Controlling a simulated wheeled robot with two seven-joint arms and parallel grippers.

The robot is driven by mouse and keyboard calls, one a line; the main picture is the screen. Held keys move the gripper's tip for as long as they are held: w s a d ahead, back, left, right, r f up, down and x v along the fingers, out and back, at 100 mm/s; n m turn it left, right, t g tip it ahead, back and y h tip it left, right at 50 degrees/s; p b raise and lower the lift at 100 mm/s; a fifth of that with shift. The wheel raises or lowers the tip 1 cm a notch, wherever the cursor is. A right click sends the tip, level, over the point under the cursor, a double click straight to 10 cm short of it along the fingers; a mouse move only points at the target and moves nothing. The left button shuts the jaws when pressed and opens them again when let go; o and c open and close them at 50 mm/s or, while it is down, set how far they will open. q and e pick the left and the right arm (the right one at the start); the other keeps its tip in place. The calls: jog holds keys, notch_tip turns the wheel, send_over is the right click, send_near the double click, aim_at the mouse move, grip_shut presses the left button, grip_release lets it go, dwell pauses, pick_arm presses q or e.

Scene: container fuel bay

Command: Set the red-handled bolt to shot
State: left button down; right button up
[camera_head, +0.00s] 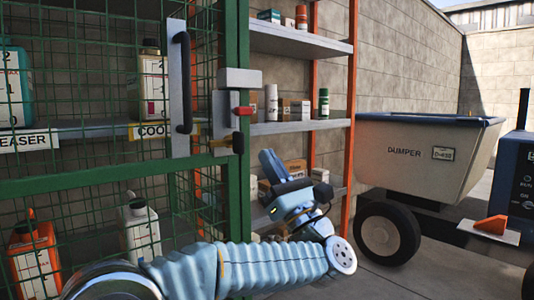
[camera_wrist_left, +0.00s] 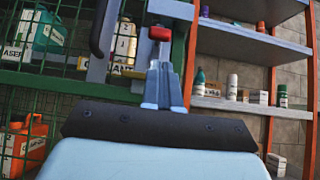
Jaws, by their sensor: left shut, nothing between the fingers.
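The red-handled bolt (camera_head: 242,111) sits on a grey plate at the right edge of the green mesh cage door. Its red handle juts to the right in the head view. In the left wrist view the red handle (camera_wrist_left: 160,33) shows just beyond the fingertips, near the picture's middle. My left gripper (camera_head: 267,158) is shut and empty, below and a little right of the handle in the head view. In the left wrist view its fingers (camera_wrist_left: 163,92) point toward the handle and cover part of the plate. I cannot tell whether they touch it. My right gripper is not in view.
A black pull handle (camera_head: 183,82) stands left of the bolt, and a black-knobbed brass fitting (camera_head: 238,143) lies below it. Shelves (camera_head: 300,40) with cans and boxes stand right of the cage. A dumper (camera_head: 420,150) is parked at right. Bottles stand behind the mesh.

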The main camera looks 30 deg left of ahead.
aim_at(252, 112)
pick_arm(q)
jog(key=p+x, duration=0.1)
jog(key=x, duration=0.7)
jog(key=shift+p, duration=0.3)
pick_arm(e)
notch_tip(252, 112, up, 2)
pick_arm(q)
jog(key=shift+a, duration=0.1)
jog(key=shift+r, duration=2.05)
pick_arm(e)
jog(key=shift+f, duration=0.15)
